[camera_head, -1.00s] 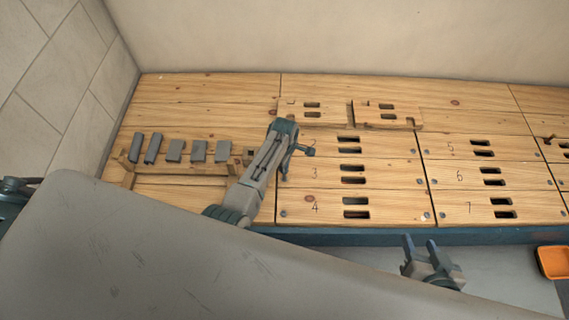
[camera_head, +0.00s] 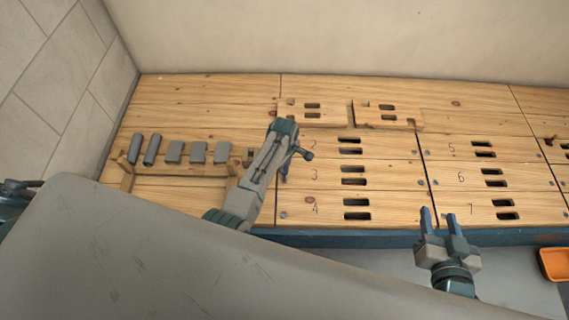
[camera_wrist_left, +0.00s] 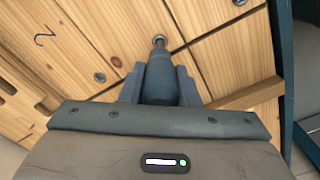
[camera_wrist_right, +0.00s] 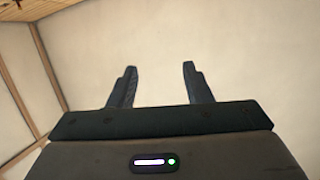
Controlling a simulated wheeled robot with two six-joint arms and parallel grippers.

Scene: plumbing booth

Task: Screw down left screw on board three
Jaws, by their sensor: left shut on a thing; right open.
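Board three (camera_head: 325,176) is the plank marked 3, in the middle of the bench in the head view. My left gripper (camera_head: 284,166) is at its left end and hides that corner. In the left wrist view the left gripper (camera_wrist_left: 160,85) is shut on a blue-grey screwdriver (camera_wrist_left: 158,75). Its tip meets a screw (camera_wrist_left: 160,40) in the wood; I cannot tell how deep the screw sits. My right gripper (camera_head: 437,214) is open and empty near the bench's front edge; its spread fingers (camera_wrist_right: 155,85) show in the right wrist view.
Several grey blocks (camera_head: 173,151) stand on a wooden rack (camera_head: 180,169) at the left. Two raised slotted boards (camera_head: 322,116) lie at the back. Boards five (camera_head: 460,148), six (camera_head: 470,177) and seven (camera_head: 480,208) are to the right. An orange bin (camera_head: 553,263) is at the right edge.

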